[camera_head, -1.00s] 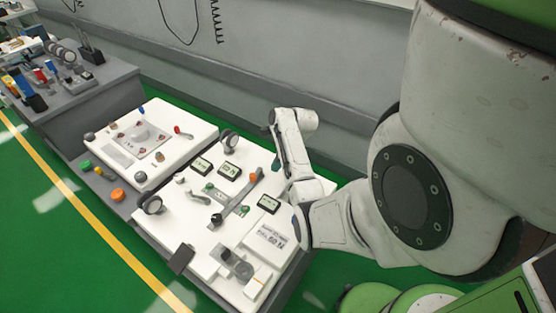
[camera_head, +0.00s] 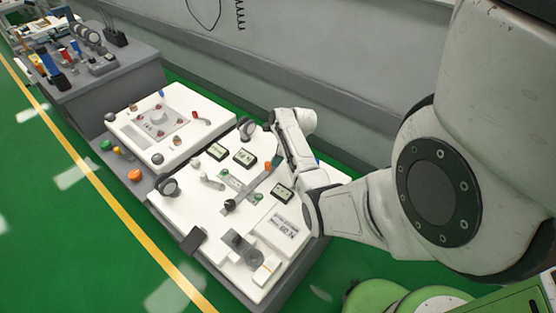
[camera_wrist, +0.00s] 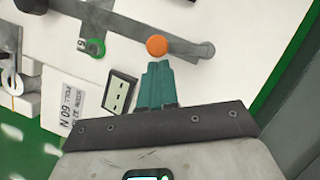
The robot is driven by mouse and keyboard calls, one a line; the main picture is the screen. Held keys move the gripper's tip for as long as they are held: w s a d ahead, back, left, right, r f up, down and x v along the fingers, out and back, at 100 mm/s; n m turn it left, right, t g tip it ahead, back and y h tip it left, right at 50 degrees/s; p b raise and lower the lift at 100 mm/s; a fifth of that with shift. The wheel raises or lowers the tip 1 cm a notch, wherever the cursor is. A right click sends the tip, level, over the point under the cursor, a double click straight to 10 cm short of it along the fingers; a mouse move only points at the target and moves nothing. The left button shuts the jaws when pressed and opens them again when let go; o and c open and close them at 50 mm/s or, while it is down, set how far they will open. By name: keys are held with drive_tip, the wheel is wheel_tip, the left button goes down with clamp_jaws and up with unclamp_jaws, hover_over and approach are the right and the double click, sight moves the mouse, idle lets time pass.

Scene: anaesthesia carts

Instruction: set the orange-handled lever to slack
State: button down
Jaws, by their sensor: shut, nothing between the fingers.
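The orange handle (camera_head: 268,166) of the lever shows in the head view beside my arm, at the upper right end of a grey bar (camera_head: 250,186) on the white panel. In the wrist view the orange knob (camera_wrist: 157,46) is round and lies on the grey lever bar (camera_wrist: 126,28). My gripper (camera_wrist: 158,66) has teal fingers, shut together and empty. Their tips appear just below the knob in the wrist view; whether they touch it I cannot tell. In the head view the fingers are hidden or too small to make out.
Small black-framed displays (camera_head: 244,157) stand near the lever; one (camera_wrist: 119,93) is left of my fingers in the wrist view. A green ring (camera_wrist: 95,48) sits by the bar. A label plate (camera_head: 287,226) reads 60 N. A second white panel (camera_head: 130,120) lies beyond.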

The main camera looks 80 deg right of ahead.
drive_tip(key=p, duration=0.1)
drive_tip(key=w+m+p, duration=0.1)
drive_tip(key=m+h+p, duration=0.1)
drive_tip(key=shift+w+a+r, duration=0.25)
drive_tip(key=shift+w+a, duration=0.05)
drive_tip(key=shift+w, duration=0.05)
drive_tip(key=shift+w+f+m, duration=0.1)
drive_tip(key=shift+f+m, duration=0.05)
drive_tip(key=shift+m, duration=0.35)
drive_tip(key=shift+d+f, duration=0.1)
drive_tip(key=shift+w+m+p, duration=0.1)
drive_tip(key=shift+m+p, duration=0.2)
drive_tip(key=shift+p, duration=0.05)
